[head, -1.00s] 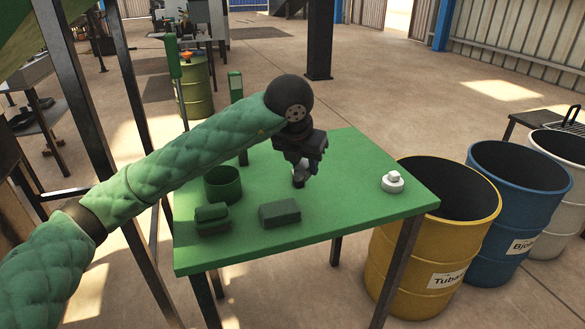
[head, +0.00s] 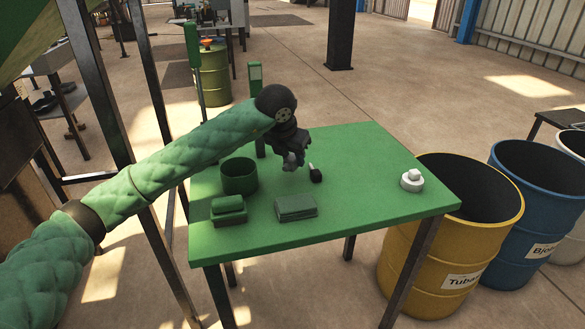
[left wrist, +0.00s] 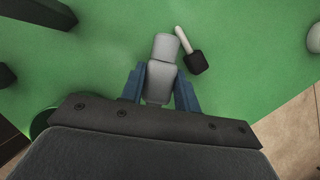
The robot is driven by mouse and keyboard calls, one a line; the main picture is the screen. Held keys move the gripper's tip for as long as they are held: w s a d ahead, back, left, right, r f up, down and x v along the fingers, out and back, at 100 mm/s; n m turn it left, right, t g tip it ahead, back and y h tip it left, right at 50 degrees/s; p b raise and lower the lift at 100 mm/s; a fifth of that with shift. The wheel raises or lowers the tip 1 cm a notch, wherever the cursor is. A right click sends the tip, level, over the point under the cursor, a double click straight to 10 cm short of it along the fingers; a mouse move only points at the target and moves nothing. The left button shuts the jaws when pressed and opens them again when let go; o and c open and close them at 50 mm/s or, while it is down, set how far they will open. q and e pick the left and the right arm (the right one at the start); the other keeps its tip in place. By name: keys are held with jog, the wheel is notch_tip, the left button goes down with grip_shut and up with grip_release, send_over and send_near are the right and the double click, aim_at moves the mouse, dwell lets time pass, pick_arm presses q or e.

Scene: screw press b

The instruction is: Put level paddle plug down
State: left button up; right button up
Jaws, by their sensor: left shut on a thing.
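My left gripper (head: 292,157) is over the middle of the green table. In the left wrist view its two blue fingers (left wrist: 160,88) are shut on a pale grey two-part plug (left wrist: 163,50), which I take as the level paddle plug. In the head view only a small grey bit of the plug shows under the gripper. Whether it touches the table is hard to tell. A black block with a white stem (head: 316,174) lies on the table just right of the gripper, apart from it; it also shows in the left wrist view (left wrist: 195,63).
The green table (head: 350,215) holds a round green container (head: 239,177), two green boxes (head: 229,210) (head: 296,208) and a white round piece (head: 411,181) at right. The table's middle right is clear. A yellow barrel (head: 450,250) stands beyond its right edge.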

aim_at(292, 168)
pick_arm(q)
jog(key=shift+f, duration=2)
jog(key=shift+f, duration=0.2)
jog(key=o, duration=1.1)
jog(key=shift+r, duration=0.1)
jog(key=shift+r, duration=0.2)
jog(key=v, duration=1.1)
jog(key=shift+s+a+r, duration=0.1)
jog(key=shift+s+r, duration=0.1)
jog(key=shift+r, duration=0.15)
